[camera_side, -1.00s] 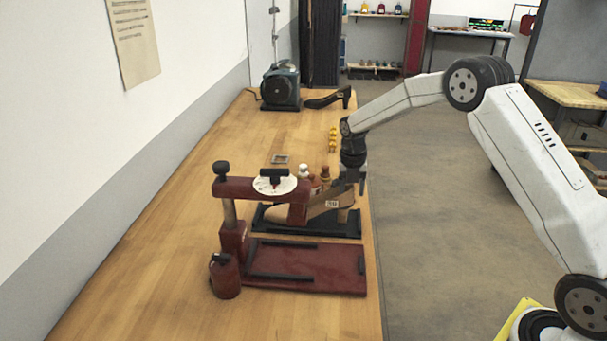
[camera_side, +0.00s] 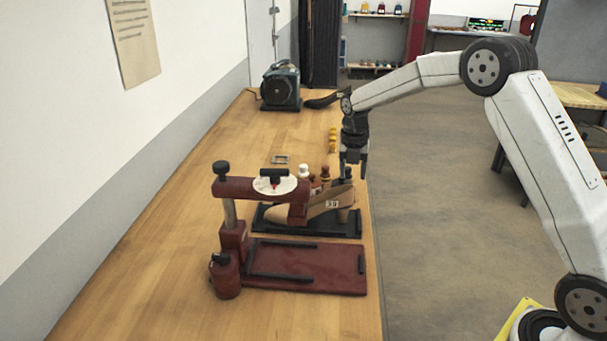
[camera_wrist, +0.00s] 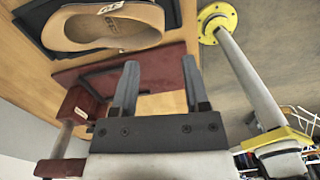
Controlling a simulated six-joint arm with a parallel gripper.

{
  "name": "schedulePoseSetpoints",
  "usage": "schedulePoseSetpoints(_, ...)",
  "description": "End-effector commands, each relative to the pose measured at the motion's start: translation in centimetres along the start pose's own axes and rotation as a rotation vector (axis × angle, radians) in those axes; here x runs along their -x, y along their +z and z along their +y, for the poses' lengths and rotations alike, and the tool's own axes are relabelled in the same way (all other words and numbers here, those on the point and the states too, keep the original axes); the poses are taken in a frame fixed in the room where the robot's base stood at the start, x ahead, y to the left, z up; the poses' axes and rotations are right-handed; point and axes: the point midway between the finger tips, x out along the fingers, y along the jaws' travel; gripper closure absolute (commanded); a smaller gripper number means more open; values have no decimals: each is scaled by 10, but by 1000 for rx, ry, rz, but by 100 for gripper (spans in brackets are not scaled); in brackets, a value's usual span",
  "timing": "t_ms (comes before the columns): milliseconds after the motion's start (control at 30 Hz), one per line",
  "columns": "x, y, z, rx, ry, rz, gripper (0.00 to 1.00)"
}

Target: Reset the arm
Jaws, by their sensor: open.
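My gripper (camera_side: 353,178) points down just above the heel end of a tan shoe (camera_side: 318,207). In the wrist view its two fingers (camera_wrist: 160,65) are spread apart with nothing between them. The shoe also shows in the wrist view (camera_wrist: 88,30), with a small number tag on its side. It rests on a black tray (camera_side: 345,230) near the table's right edge. The fingers and the shoe appear apart.
A dark red press-like stand (camera_side: 300,262) with a white dial (camera_side: 274,183) stands in front of the shoe. Small bottles (camera_side: 304,171) stand behind it. A dark machine (camera_side: 280,86) sits at the table's far end. The table's left side is clear.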

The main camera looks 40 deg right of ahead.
Motion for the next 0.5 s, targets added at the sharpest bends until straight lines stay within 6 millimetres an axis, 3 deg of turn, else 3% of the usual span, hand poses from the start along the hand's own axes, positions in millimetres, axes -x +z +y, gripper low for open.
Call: schedulePoseSetpoints(500,8,-67,-17,-631,68,-22,41)
